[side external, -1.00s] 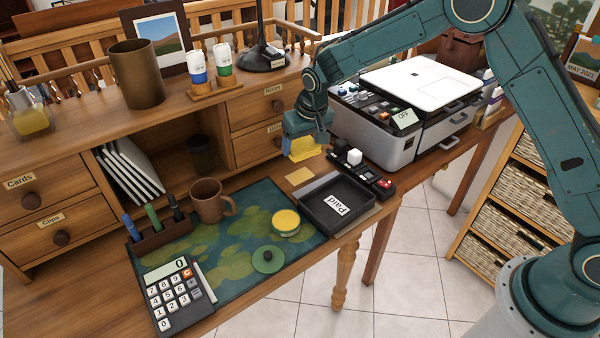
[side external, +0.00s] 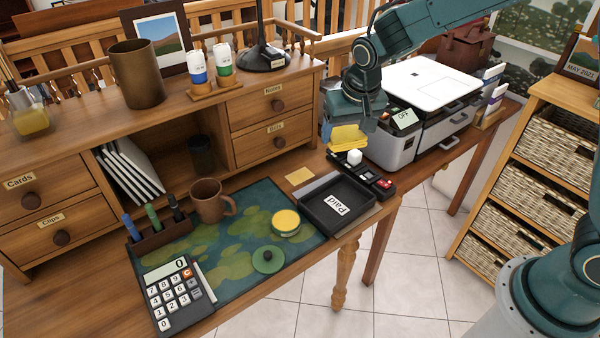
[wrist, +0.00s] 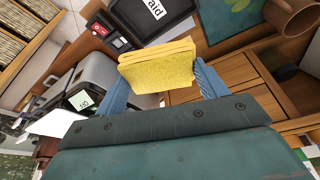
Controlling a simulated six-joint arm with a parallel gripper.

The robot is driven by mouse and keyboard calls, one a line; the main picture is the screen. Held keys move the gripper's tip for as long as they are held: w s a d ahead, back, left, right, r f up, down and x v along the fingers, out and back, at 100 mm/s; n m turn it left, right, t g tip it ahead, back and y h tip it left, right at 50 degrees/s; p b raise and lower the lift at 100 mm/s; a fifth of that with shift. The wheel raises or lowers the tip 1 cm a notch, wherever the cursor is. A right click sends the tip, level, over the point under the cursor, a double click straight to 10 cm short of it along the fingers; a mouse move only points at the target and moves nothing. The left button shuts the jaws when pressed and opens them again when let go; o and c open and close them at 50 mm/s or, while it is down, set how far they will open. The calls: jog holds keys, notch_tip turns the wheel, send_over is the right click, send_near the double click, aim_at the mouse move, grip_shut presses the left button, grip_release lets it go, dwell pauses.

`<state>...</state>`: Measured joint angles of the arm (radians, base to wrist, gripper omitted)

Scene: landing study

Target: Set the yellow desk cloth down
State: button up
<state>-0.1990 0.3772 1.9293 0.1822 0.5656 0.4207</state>
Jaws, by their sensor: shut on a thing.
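The yellow desk cloth (side external: 347,138) is a folded yellow pad held in my gripper (side external: 346,128).
The printer (side external: 390,145) stands behind. A mug (side external: 207,203), yellow tin (side external: 286,221) and green lid (side external: 268,262) are on the patterned mat (side external: 225,250).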

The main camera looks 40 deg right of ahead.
jog(key=shift+f, duration=0.1)
notch_tip(320, 180, down, 20)
jog(key=shift+r, duration=0.1)
dwell(1.0)
jog(key=o, duration=1)
jog(key=shift+v, duration=6)
